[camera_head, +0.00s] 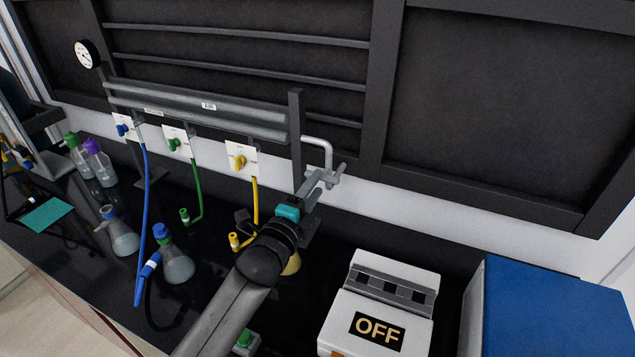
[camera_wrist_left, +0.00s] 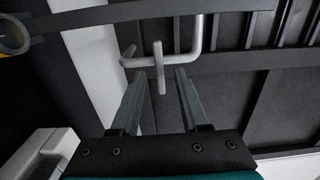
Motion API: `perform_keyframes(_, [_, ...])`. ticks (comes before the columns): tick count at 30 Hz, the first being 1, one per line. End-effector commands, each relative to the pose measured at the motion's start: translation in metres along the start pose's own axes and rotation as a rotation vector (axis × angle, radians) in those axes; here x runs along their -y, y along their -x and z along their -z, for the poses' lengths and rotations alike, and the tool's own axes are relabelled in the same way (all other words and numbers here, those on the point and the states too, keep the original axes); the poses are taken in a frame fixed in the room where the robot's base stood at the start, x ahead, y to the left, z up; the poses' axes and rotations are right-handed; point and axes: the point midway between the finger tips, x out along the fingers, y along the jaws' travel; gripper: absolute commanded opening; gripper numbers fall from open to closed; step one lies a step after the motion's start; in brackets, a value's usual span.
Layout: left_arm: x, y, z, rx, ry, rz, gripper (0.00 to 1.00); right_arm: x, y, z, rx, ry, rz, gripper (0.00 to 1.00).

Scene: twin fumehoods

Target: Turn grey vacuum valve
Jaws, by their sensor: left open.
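The grey vacuum valve (camera_head: 337,171) sits at the lower end of a bent light grey pipe (camera_head: 327,146), right of a dark upright post. In the left wrist view its crossed handle (camera_wrist_left: 158,62) shows just past my fingertips, near the middle of the gap. My left gripper (camera_head: 313,188) reaches up to the valve from the lower left; its fingers (camera_wrist_left: 161,76) are open and parallel, with nothing held between them. I cannot tell whether a fingertip touches the handle. My right gripper is in neither view.
Blue, green and yellow valves (camera_head: 240,161) with hoses line the rack at left. Flasks (camera_head: 177,262) and bottles (camera_head: 102,166) stand on the black bench. A white device marked OFF (camera_head: 379,325) and a blue box (camera_head: 550,310) stand at the right front.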

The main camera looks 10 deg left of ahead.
Motion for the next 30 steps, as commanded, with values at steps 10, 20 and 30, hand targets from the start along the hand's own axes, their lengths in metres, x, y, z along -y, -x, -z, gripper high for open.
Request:
perform_keyframes(10, [0.0, -0.019, 0.0, 0.0, 0.0, -0.001, 0.45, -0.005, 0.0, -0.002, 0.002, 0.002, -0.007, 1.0])
perform_keyframes(20, [0.0, -0.018, 0.0, 0.0, 0.0, -0.001, 0.34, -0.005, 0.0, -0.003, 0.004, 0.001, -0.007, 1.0])
perform_keyframes(30, [-0.001, -0.018, 0.0, 0.0, 0.0, -0.001, 0.0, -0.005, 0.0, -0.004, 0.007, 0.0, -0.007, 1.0])
